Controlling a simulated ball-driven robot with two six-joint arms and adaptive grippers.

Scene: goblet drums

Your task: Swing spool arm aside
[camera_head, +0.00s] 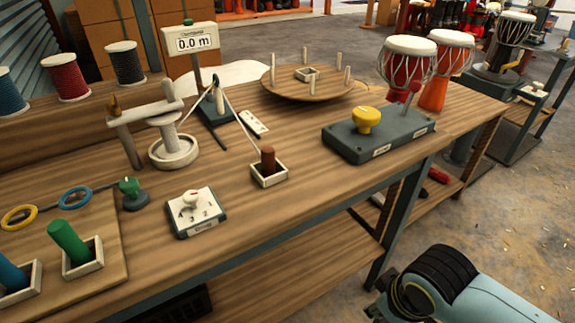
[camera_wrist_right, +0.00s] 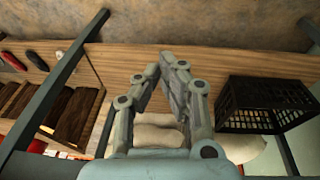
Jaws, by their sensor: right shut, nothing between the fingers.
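The spool arm (camera_head: 147,110) is a pale bar on an upright post at the left of the bench in the head view. A small tan peg stands at its left end. Its right end reaches over a pale, round-based spool (camera_head: 173,145). My right gripper (camera_wrist_right: 161,66) shows in the right wrist view, with its fingertips together and nothing between them. It is well away from the spool arm, beyond the bench's front edge. In the head view only part of my right arm shows at the bottom right. My left gripper is in neither view.
Behind the spool arm are a "0.0 m" display (camera_head: 192,43) and thread spools (camera_head: 66,78). A green knob (camera_head: 129,188) and numbered dial box (camera_head: 196,212) stand in front. A black crate (camera_wrist_right: 265,104) is near my right gripper in the wrist view.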

